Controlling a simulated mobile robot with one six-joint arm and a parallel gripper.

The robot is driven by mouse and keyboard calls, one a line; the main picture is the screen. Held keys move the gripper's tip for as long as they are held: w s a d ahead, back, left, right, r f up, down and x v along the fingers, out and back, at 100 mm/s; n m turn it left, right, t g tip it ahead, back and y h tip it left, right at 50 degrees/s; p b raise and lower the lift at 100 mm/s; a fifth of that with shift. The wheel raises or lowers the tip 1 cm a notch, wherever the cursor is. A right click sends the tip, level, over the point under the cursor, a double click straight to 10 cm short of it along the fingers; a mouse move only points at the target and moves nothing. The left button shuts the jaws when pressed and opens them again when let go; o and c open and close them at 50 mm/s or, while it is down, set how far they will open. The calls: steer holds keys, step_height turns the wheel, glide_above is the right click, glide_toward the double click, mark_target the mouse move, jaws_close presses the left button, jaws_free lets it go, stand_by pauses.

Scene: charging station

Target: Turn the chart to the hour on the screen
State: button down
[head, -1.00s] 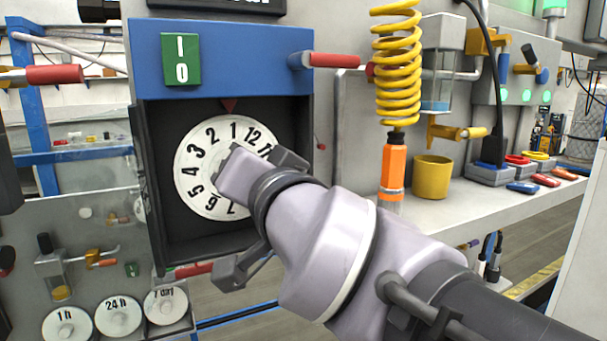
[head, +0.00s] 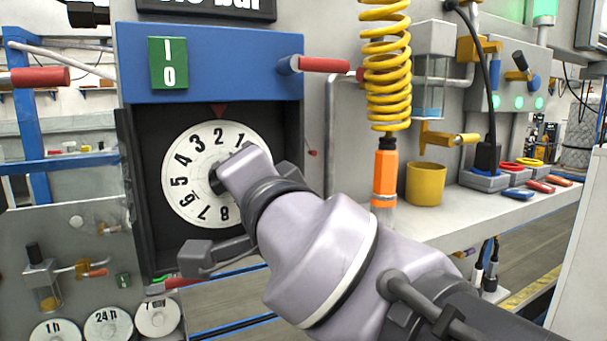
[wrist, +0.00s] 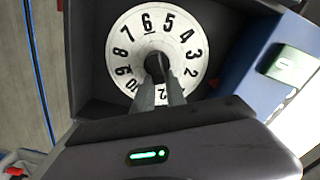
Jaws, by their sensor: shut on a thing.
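The chart (head: 205,200) is a white disc with black hour numbers inside an open dark case. A red triangle (head: 219,111) points down at its top edge, and the 2 stands almost directly below it. My gripper (head: 220,178) is shut on the chart's dark centre hub (wrist: 155,64), hiding the disc's right side in the head view. In the wrist view both fingers close around the hub, and the chart (wrist: 125,52) shows its 6 at the top. A screen (head: 592,22) is cut off at the top right; its content cannot be read.
A blue panel (head: 225,60) with a green I/O switch (head: 168,63) is above the case. A red-handled lever (head: 325,65) and yellow coiled hose (head: 387,60) are to its right. Spare discs (head: 108,324) hang below left.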

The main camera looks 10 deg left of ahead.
steer(key=shift+r, duration=0.1)
steer(key=c, duration=1.4)
jaws_free()
steer(key=shift+o, duration=0.2)
steer(key=p+v, duration=0.9)
steer(key=v, duration=0.8)
steer(key=shift+s+p, duration=0.2)
steer(key=shift+p, duration=0.2)
